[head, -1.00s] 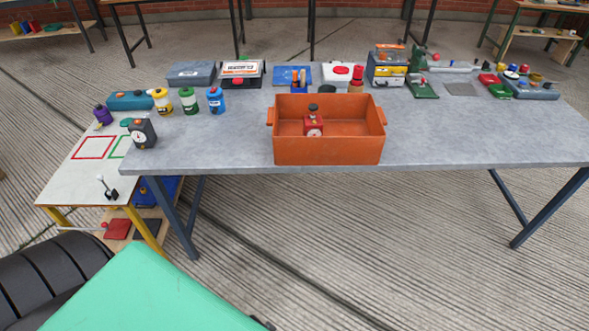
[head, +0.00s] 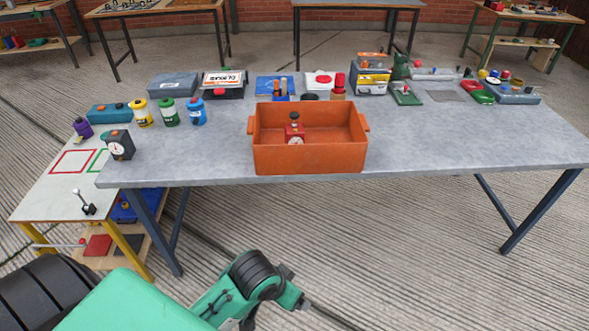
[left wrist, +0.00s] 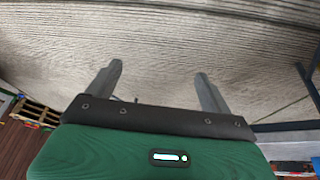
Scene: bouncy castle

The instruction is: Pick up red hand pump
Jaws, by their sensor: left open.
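A small red device with a white dial and a dark knob (head: 294,131) stands inside the orange crate (head: 310,159) on the grey table; it may be the red hand pump, but I cannot tell for sure. Its lower part is partly hidden by the crate's front wall. My left gripper (left wrist: 157,86) is open and empty over bare floor in the left wrist view, well apart from the red device. My green left arm shows low in the head view, short of the table. My right gripper is not in view.
The grey table (head: 430,145) has clear room right of the crate. Canisters, cases and tools line its back. A dark box with a dial (head: 120,145) stands at its left end. A low white side table (head: 40,195) adjoins on the left. A red cylinder (head: 340,80) stands behind the crate.

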